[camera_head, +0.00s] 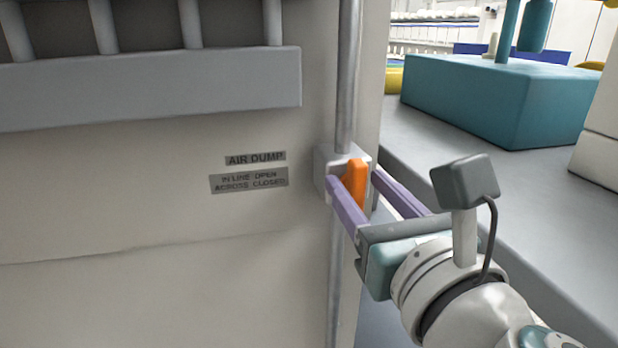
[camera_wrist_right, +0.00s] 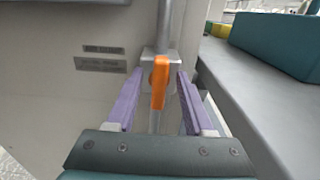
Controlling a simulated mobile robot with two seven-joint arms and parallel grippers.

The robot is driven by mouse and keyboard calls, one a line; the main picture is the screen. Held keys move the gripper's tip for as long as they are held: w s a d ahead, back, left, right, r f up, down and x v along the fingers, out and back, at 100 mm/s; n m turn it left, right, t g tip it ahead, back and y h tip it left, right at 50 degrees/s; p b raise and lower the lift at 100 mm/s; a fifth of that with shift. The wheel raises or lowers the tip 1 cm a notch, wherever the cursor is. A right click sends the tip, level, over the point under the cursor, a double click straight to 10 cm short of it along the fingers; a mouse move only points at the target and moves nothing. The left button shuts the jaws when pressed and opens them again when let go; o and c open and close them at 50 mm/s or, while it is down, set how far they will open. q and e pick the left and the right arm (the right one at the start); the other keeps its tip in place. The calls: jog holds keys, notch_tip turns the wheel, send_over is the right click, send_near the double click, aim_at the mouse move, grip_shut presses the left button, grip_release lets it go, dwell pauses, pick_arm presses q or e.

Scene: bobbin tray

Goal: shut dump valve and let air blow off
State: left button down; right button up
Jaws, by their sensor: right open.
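The dump valve has an orange lever (camera_head: 355,184) on a grey valve body (camera_head: 328,165) set in a vertical pipe (camera_head: 348,80). The lever points down, in line with the pipe. In the right wrist view the orange lever (camera_wrist_right: 159,82) stands between the two purple fingers. My right gripper (camera_head: 352,180) is open, one finger on each side of the lever, with a gap visible on both sides in the wrist view. A label (camera_head: 255,158) reads "AIR DUMP", and a plate (camera_head: 248,181) below reads "IN LINE OPEN ACROSS CLOSED". My left gripper is not in view.
A beige machine panel (camera_head: 120,200) fills the left, with a grey ledge (camera_head: 150,90) jutting out above the labels. A grey bench top (camera_head: 540,230) runs along the right, carrying a teal block (camera_head: 470,95).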

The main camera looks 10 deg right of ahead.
grip_shut()
dwell(0.4)
